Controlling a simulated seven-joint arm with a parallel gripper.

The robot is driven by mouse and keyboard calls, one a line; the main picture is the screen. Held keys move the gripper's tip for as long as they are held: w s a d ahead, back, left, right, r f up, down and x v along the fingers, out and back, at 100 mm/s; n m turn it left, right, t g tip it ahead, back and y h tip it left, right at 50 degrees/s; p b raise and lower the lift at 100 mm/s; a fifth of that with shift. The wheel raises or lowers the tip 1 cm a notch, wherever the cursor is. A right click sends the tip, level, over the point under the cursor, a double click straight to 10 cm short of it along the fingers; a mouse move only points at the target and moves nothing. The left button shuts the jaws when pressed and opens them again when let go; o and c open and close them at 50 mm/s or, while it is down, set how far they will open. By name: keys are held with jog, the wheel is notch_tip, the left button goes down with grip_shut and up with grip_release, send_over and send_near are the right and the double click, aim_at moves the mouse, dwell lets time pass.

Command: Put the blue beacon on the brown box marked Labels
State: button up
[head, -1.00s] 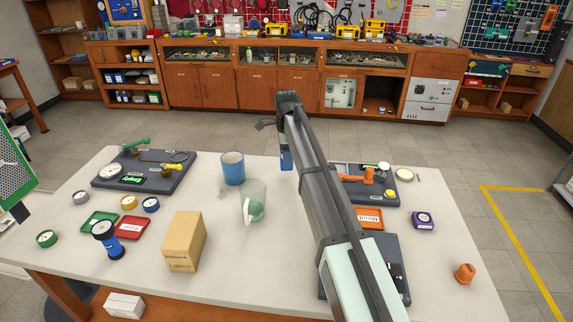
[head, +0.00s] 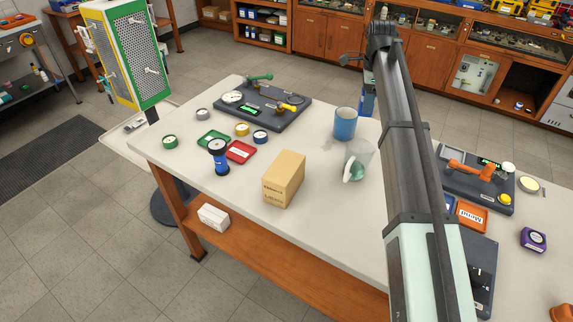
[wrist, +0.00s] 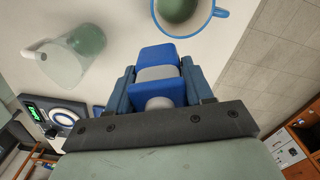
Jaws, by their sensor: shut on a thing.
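My gripper (wrist: 160,78) is shut on a blue thing with a pale grey band, which I take to be the blue beacon (wrist: 158,54). In the head view part of the beacon (head: 367,102) shows below my gripper, at the far edge of the table; my arm hides the rest. The brown box marked Labels (head: 284,180) stands upright near the front edge of the table, left of my arm and well apart from the gripper. Its top is bare.
A blue mug (head: 345,124) and a clear cup (head: 358,158) with a green-and-white thing stand between box and arm. A blue torch (head: 219,158), red tray (head: 240,152), green tray (head: 213,139) and several tape rolls lie left of the box. An orange-handled panel (head: 478,187) is right.

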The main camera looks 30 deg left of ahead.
jog(key=s+a+r+n, duration=0.2)
jog(key=s+a+r, duration=0.2)
jog(key=s+a, duration=0.6)
jog(key=s+a+r+n, duration=0.1)
jog(key=s+a+r, duration=0.3)
jog(key=s, duration=0.5)
jog(key=n, duration=0.2)
send_over(284, 166)
jog(key=shift+d+f, duration=0.1)
jog(key=shift+f, duration=5.15)
jog(key=shift+f, duration=0.1)
jog(key=o, duration=1.1)
